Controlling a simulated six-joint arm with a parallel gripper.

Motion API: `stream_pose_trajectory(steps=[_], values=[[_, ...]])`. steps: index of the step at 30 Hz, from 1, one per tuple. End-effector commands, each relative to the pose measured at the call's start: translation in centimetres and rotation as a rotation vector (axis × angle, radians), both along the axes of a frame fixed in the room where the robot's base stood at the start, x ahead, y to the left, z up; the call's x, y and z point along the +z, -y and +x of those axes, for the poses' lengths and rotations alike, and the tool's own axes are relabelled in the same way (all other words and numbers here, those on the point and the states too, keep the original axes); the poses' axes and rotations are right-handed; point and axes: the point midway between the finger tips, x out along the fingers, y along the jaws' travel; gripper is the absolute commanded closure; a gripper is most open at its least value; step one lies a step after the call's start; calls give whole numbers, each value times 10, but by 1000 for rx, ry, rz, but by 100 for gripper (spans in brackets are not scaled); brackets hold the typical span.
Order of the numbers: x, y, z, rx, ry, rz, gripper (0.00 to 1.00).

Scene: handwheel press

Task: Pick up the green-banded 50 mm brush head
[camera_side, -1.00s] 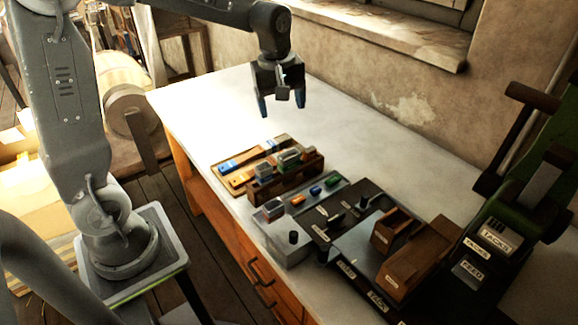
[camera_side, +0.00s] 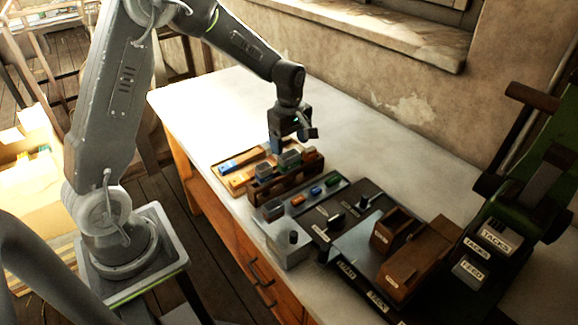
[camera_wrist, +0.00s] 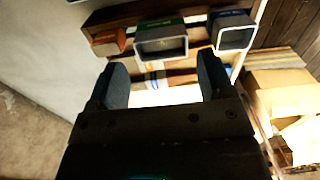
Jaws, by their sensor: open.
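The green-banded brush head (camera_side: 289,158) stands in the middle of a wooden rack (camera_side: 282,188), between a blue-banded head (camera_side: 264,171) and an orange one (camera_side: 309,154). In the wrist view the green-banded head (camera_wrist: 161,42) shows a grey rectangular end with a dark hollow and a green band behind it. My gripper (camera_side: 291,146) is low over the rack, close to the head. In the wrist view my gripper's (camera_wrist: 164,78) two fingers are apart and empty. The head lies just beyond the fingertips, roughly centred between them. The side view does not show the exact gap.
The blue-banded head (camera_wrist: 233,36) and orange head (camera_wrist: 108,42) flank it closely. A tray (camera_side: 310,202) with small coloured pieces lies in front of the rack. A board (camera_side: 240,178) with wooden handles lies behind. The green press (camera_side: 535,190) stands far right; the back-left tabletop is clear.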

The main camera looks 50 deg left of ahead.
Motion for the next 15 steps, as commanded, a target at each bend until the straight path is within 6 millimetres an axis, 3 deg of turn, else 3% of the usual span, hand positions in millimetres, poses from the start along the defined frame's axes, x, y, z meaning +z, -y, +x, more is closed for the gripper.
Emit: stream_pose_trajectory(steps=[9, 15], values=[[-43, -1, -2, 0, -4, -1, 26], [-51, -1, -2, -1, -1, 0, 26]])
